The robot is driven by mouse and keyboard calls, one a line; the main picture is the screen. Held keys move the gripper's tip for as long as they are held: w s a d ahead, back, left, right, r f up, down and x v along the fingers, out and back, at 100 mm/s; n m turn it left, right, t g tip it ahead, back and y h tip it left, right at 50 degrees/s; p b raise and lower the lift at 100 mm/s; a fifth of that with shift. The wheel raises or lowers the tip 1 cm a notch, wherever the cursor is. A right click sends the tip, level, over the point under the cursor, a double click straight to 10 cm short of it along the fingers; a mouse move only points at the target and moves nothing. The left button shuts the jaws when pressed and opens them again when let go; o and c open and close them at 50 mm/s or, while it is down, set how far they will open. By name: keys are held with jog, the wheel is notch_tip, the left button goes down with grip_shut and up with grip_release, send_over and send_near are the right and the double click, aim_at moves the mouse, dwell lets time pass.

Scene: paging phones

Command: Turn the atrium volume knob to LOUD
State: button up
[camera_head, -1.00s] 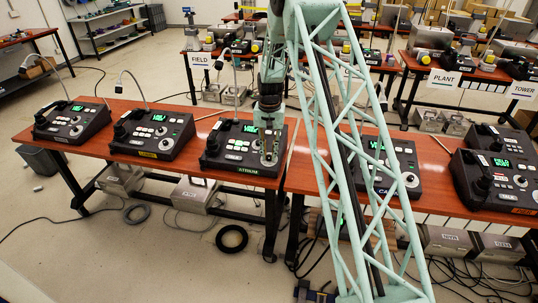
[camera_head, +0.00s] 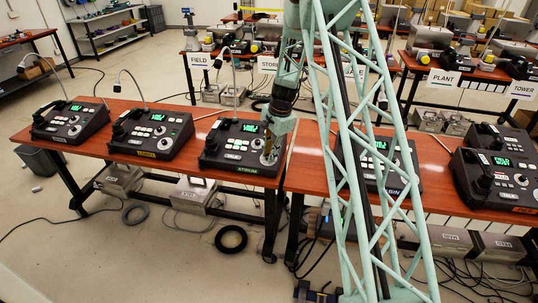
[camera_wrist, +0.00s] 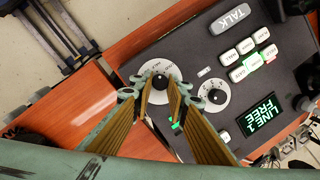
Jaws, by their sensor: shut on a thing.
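The atrium phone (camera_head: 222,147) is a dark console with a green display, near the right end of the left red-brown table, with a green ATRIUM label (camera_head: 237,170) on its front. In the wrist view its black housing (camera_wrist: 205,60) shows a TALK button, white buttons and a "LINE 1 FREE" display. A large knob with a white dial ring (camera_wrist: 160,66) sits at the console's corner. My gripper (camera_wrist: 158,84) is at this knob, with a finger on each side, shut on it. It also shows in the head view (camera_head: 270,158). The fingers partly hide the dial's lettering.
A smaller dial (camera_wrist: 215,95) sits close beside the knob. Other phones stand left, one with a yellow label (camera_head: 153,133), and right (camera_head: 497,180). A gooseneck microphone (camera_head: 236,85) rises behind the atrium phone. My lattice arm hides part of another phone.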

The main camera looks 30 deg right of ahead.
jog(key=m, duration=0.3)
jog(key=m+t+b, duration=0.1)
jog(key=m, duration=0.2)
jog(key=shift+s+t, duration=0.15)
jog(key=shift+t, duration=0.15)
dwell(0.3)
jog(key=o, duration=0.9)
jog(key=shift+a, duration=0.1)
jog(key=shift+r, duration=0.1)
jog(key=shift+v, duration=5.85)
jog(key=shift+a, duration=0.15)
jog(key=shift+r, duration=0.1)
